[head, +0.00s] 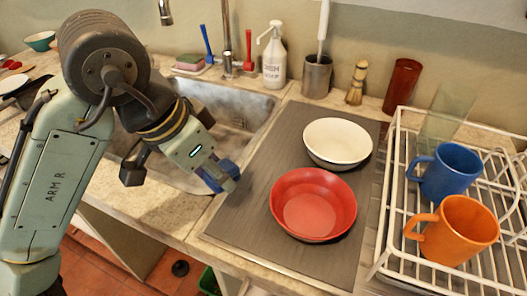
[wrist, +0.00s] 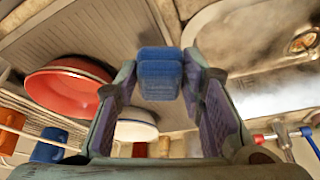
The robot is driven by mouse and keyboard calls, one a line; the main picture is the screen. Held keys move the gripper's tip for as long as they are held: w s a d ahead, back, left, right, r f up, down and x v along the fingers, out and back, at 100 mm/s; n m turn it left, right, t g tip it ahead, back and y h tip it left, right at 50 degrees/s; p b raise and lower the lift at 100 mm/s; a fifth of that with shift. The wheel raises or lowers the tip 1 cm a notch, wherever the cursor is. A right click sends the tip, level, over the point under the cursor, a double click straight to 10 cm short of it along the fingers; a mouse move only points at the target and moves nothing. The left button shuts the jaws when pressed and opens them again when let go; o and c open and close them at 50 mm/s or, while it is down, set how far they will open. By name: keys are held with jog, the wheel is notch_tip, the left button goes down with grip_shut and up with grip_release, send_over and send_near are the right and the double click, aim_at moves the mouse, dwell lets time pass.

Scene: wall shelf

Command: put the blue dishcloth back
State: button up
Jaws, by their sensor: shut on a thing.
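The blue dishcloth (wrist: 160,72) looks like a small folded block. It is between the two fingers of my gripper (wrist: 160,90) in the wrist view, and my gripper is shut on it. In the head view the dishcloth (head: 212,178) is partly hidden by my gripper (head: 222,179). They are held at the sink's right front corner, beside the left edge of the grey drainboard (head: 243,205). I cannot tell their exact height above the counter.
A red bowl (head: 312,205) and a white bowl (head: 338,142) sit on the drainboard. The sink (head: 225,108) is behind and left. A white rack (head: 388,215) with blue and orange mugs stands right. Soap bottle (head: 273,60) and red and blue taps line the back.

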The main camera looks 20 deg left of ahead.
jog(key=p, duration=0.2)
send_over(264, 166)
jog(key=s, duration=0.1)
jog(key=shift+s+a+f, duration=0.2)
jog(key=shift+a+f, duration=0.1)
jog(key=shift+f, duration=0.15)
jog(key=shift+w+f+p, duration=0.1)
jog(key=shift+f+p, duration=0.3)
jog(key=shift+f, duration=1.4)
jog(key=shift+f, duration=0.15)
jog(key=shift+f, duration=0.15)
jog(key=o, duration=1)
jog(key=shift+r, duration=0.55)
jog(key=b+v, duration=0.1)
jog(key=v, duration=1)
jog(key=shift+s+r, duration=0.25)
